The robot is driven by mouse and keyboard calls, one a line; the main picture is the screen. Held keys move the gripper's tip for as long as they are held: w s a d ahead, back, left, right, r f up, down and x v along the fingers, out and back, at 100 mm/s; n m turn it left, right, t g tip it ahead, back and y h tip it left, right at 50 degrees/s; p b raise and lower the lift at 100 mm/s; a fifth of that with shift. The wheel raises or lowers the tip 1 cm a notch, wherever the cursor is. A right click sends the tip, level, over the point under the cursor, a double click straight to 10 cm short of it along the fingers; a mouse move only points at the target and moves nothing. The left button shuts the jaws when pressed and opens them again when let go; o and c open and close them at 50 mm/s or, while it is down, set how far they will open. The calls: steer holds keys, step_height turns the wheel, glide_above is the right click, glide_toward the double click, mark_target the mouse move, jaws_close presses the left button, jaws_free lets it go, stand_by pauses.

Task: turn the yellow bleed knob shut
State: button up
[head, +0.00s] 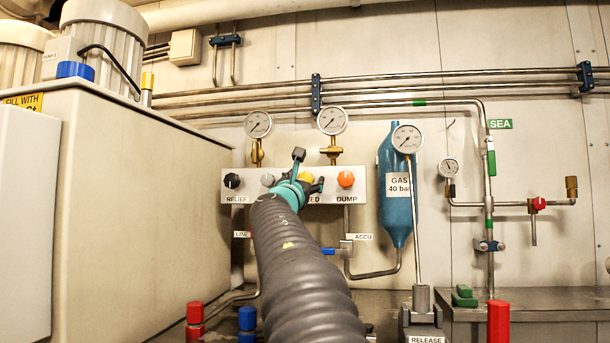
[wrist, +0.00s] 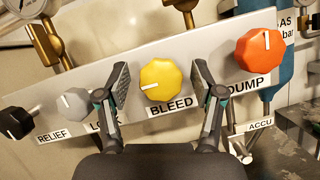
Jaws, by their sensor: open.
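The yellow bleed knob (wrist: 161,79) sits on the pale valve panel (wrist: 212,52), above its BLEED label. Its white pointer line points left in the tilted wrist view. My gripper (wrist: 161,85) is open, with one finger on each side of the knob and a visible gap on both sides. I cannot tell how deep the fingertips reach along the knob. In the head view my gripper (head: 305,175) is at the panel and hides most of the yellow knob (head: 306,177).
An orange dump knob (wrist: 260,48) is close to the right finger. A grey knob (wrist: 75,103) is left of the left finger, and a black relief knob (wrist: 15,123) is further left. Gauges (head: 332,121) and a blue gas bottle (head: 396,195) are nearby.

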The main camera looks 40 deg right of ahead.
steer(key=shift+w+d+r, duration=0.2)
steer(key=shift+w+d, duration=0.05)
steer(key=shift+d, duration=0.2)
steer(key=c, duration=1.1)
steer(key=shift+c, duration=0.2)
